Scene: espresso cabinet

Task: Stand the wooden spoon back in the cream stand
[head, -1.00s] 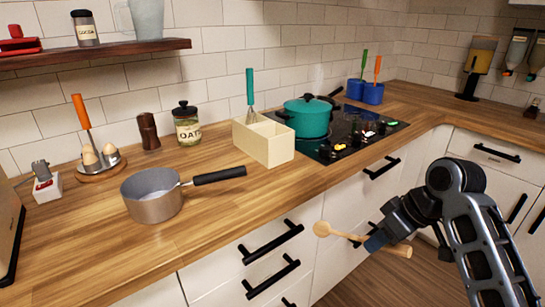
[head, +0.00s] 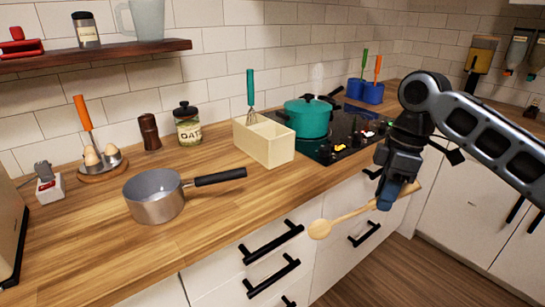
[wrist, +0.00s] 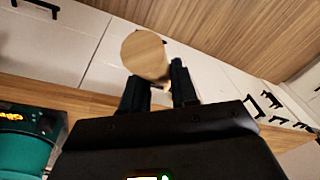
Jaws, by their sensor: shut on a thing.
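The wooden spoon (head: 343,219) is held in my gripper (head: 399,193), in front of the drawers and below the counter edge. It lies nearly level, its bowl pointing left and its handle end out to the right of the fingers.
A grey saucepan (head: 155,200) sits left of the stand, its black handle pointing toward it. A teal pot (head: 307,118) stands on the black stove (head: 345,143) to the right. An oats jar (head: 188,124) is behind. Front counter before the stand is clear.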

